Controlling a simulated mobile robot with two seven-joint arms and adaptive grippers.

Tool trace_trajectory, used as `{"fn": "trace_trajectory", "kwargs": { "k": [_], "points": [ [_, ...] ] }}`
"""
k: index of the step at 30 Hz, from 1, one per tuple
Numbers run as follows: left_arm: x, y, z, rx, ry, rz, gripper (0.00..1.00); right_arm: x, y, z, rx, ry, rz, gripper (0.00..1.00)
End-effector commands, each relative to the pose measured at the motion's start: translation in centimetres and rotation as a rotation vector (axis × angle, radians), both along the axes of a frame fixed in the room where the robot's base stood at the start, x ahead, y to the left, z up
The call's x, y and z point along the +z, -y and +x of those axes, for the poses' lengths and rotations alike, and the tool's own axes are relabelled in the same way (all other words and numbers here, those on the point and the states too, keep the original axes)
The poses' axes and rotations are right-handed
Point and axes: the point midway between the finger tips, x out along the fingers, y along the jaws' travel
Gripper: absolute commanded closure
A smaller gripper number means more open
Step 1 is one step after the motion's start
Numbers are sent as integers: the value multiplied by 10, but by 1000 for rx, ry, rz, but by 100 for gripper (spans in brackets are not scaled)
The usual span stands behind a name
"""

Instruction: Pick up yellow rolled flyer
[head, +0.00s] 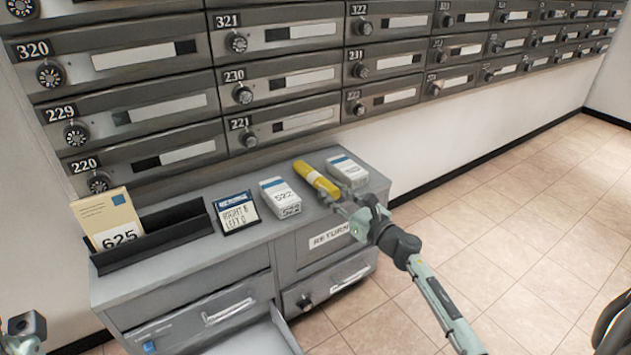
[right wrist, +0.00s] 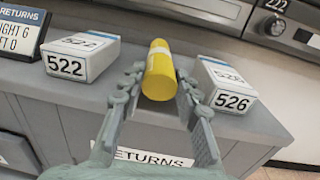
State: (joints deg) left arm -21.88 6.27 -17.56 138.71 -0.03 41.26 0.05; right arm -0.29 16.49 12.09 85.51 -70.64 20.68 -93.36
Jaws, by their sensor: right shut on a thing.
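The yellow rolled flyer (head: 318,179) lies over the grey counter top, between the 522 box and the 526 box. My right gripper (head: 338,200) reaches it from the front right. In the right wrist view the yellow rolled flyer (right wrist: 158,72) sits between the two fingers of my right gripper (right wrist: 159,85), which is shut on its near end. Its far end sticks out past the fingertips. I cannot tell if its underside touches the counter. A part of my left arm shows at the lower left edge of the head view, but its gripper fingers do not.
The 522 box (head: 281,196) and 526 box (head: 347,171) stand close on either side. A small sign (head: 236,212) and a black tray (head: 165,240) with a 625 envelope (head: 108,222) are further left. Mailboxes (head: 290,80) rise behind; a drawer (head: 258,335) is open below.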

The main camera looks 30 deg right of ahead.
Motion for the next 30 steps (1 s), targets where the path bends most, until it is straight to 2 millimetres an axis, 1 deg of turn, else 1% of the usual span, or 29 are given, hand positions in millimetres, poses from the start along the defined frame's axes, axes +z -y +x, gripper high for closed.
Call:
{"fn": "trace_trajectory", "kwargs": {
  "k": [1, 15, 22, 26, 30],
  "points": [
    [3, 0, 0, 0, -1, 0, 69, 4, 0, 0, 0, 0, 0, 96],
    [18, 0, 0, 0, -1, 0, 69, 23, 0, 0, 0, 0, -1, 96],
    [22, 0, 0, 0, -1, 0, 69, 28, 0, 0, -1, -1, -1, 96],
    [22, 0, 0, 0, -1, 0, 69, 27, 1, -10, -1, -1, -1, 96],
    [21, 0, 0, 0, -1, 0, 69, 27, 4, -30, -1, -2, -1, 96]
  ]
}}
